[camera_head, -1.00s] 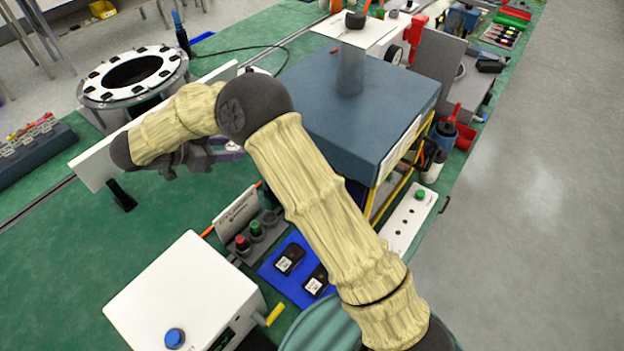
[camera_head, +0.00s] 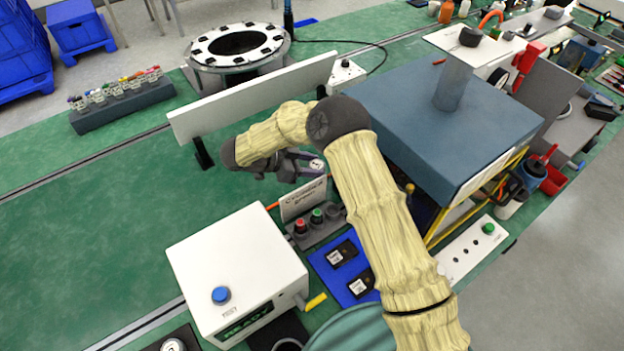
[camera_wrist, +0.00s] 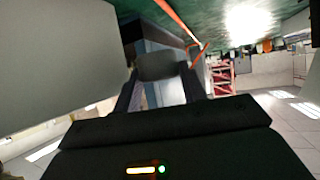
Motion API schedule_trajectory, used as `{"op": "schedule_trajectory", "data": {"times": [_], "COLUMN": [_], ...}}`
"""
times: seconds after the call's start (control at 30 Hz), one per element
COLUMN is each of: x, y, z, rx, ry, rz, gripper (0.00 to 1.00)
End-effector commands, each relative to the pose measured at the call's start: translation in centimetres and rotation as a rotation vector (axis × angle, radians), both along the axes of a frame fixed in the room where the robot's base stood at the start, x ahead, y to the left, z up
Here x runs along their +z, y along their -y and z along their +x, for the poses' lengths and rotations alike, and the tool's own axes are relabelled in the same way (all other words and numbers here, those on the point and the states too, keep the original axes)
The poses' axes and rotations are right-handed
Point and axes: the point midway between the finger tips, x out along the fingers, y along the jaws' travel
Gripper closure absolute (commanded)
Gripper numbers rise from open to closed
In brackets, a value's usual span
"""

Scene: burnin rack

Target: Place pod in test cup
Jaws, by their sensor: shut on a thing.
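My gripper (camera_head: 306,166) hangs above the green bench, just behind a small white sign and in front of a long white panel. In the wrist view, my gripper (camera_wrist: 162,88) is shut on a dark grey rounded piece, which I take to be the pod (camera_wrist: 160,67). In the head view a small pale round face of the pod (camera_head: 317,165) shows at the fingertips. A white box (camera_head: 238,267) with a blue button and a "READY" display stands at the front. A ring-shaped opening (camera_head: 288,344) at its foot is cut by the frame edge; I cannot tell whether it is the test cup.
A blue-grey block (camera_head: 430,120) rises at right. The white panel (camera_head: 255,95) stands behind my gripper.

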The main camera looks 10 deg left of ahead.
Motion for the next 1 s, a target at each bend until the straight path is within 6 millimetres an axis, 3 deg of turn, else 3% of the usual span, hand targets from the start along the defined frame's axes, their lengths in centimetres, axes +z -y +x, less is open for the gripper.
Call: {"op": "schedule_trajectory", "data": {"times": [0.13,0.5,0.8,1.0], "x": [-2.2,-2.7,-6.5,-7.0], "y": [0.0,0.0,0.0,0.0], "z": [0.0,0.0,0.0,0.0], "rx": [0.000,0.000,0.000,0.001], "ry": [0.000,0.000,0.000,0.001], "rz": [0.000,0.000,-0.001,-0.001], "gripper": [0.80,0.80,0.80,0.80]}}
